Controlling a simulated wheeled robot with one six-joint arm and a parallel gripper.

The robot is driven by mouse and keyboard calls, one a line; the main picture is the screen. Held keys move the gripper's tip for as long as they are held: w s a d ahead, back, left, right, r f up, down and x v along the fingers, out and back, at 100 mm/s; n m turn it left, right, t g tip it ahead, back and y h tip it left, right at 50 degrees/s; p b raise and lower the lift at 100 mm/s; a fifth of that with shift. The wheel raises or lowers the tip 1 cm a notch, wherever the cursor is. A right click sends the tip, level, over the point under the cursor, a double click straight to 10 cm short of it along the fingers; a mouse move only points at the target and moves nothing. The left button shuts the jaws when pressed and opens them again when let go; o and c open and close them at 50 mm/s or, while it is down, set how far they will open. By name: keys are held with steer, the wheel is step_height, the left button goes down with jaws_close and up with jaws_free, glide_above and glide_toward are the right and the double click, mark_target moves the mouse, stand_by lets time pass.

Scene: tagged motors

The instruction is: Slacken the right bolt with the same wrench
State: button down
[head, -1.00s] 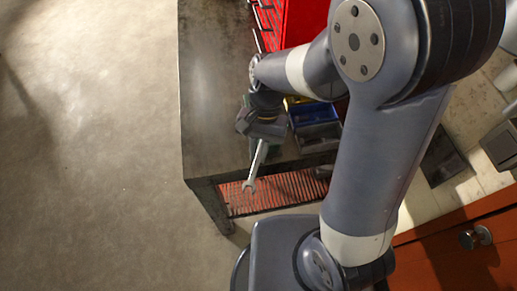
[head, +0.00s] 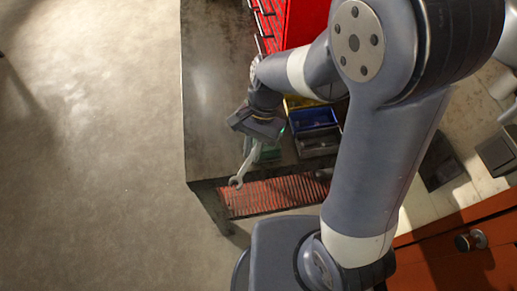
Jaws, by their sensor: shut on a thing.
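A silver open-ended wrench (head: 245,168) is held by my gripper (head: 257,138) in the head view. My gripper is shut on its upper part, and the open jaw end points down and to the left, showing over the front edge of the dark workbench (head: 212,110). A small green thing (head: 270,153) shows beside my gripper, mostly hidden behind it; I cannot tell what it is. No bolt or motor can be made out in this view. My arm covers much of the right side.
A blue bin (head: 313,117) and a grey bin (head: 318,143) stand on the bench right of my gripper. A red cabinet (head: 295,22) stands behind. A red slatted shelf (head: 272,195) lies below the bench top. Open floor is at left.

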steer(key=w+a+m+t, duration=0.1)
steer(key=w+m+t, duration=0.2)
steer(key=w+m, duration=0.4)
steer(key=w+a+m+t+y, duration=0.1)
steer(key=w+m+t, duration=0.3)
steer(key=m, duration=1.1)
steer(key=shift+w+a+t, duration=0.2)
steer(key=shift+w+t, duration=0.1)
steer(key=shift+w, duration=1.05)
steer(key=shift+f, duration=0.25)
steer(key=shift+f+b, duration=0.6)
steer(key=shift+f, duration=0.1)
steer(key=shift+f, duration=0.3)
steer(key=shift+f+b, duration=0.35)
steer(key=shift+f, duration=0.15)
